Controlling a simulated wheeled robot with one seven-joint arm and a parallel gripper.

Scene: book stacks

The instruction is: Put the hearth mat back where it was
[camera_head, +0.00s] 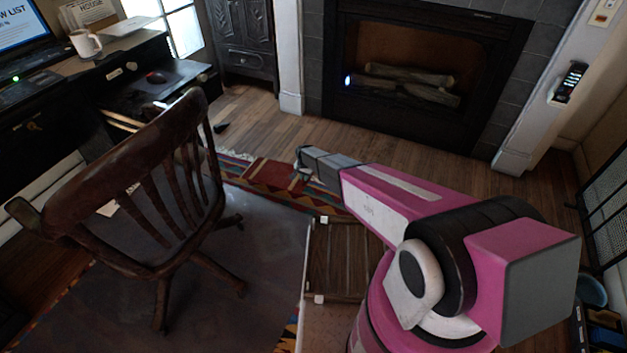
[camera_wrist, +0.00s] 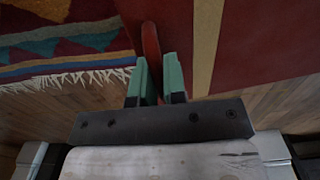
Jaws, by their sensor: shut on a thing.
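A red cloth with a tan stripe, which looks like the hearth mat (camera_wrist: 262,50), lies under my gripper (camera_wrist: 160,78) in the wrist view. The green fingers are closed on a raised red fold of it. In the head view, my gripper (camera_head: 303,163) reaches down to the floor before the fireplace. The red cloth (camera_head: 268,173) shows just left of it, by a patterned rug. My arm hides part of the floor to the right, and I cannot tell how far the mat extends there.
A patterned rug (camera_wrist: 60,55) with white fringe lies beside the red cloth. A wooden chair (camera_head: 150,200) stands on the left, near the desk. The fireplace (camera_head: 420,75) is behind, with bare wood floor (camera_head: 270,125) in front. A slatted wooden piece (camera_head: 337,262) is below my arm.

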